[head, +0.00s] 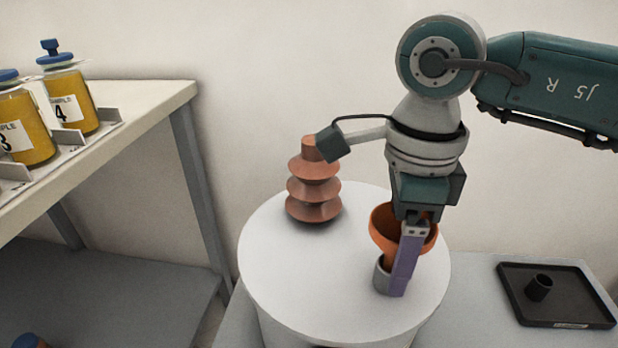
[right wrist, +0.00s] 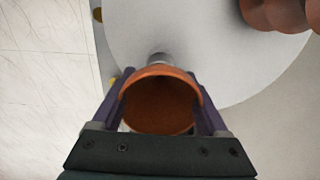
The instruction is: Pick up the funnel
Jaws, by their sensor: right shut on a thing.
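The orange funnel (head: 383,228) is upright, its narrow end down at a short grey cylinder (head: 381,276) on the round white top (head: 290,262). Whether its spout is inside the cylinder or just above it, I cannot tell. My right gripper (head: 403,272) comes from above and is shut on the funnel. In the right wrist view, the funnel's bowl (right wrist: 160,105) sits between both purple fingers (right wrist: 161,112). One finger hides part of the funnel and cylinder in the head view. My left gripper is not in view.
A ribbed brown bushing (head: 314,187) stands on the round top, left of my right gripper. A black tray (head: 568,311) with a small dark cup (head: 538,287) lies at right. Yellow sample jars (head: 70,98) stand on the left table (head: 150,102). The round top's left front is clear.

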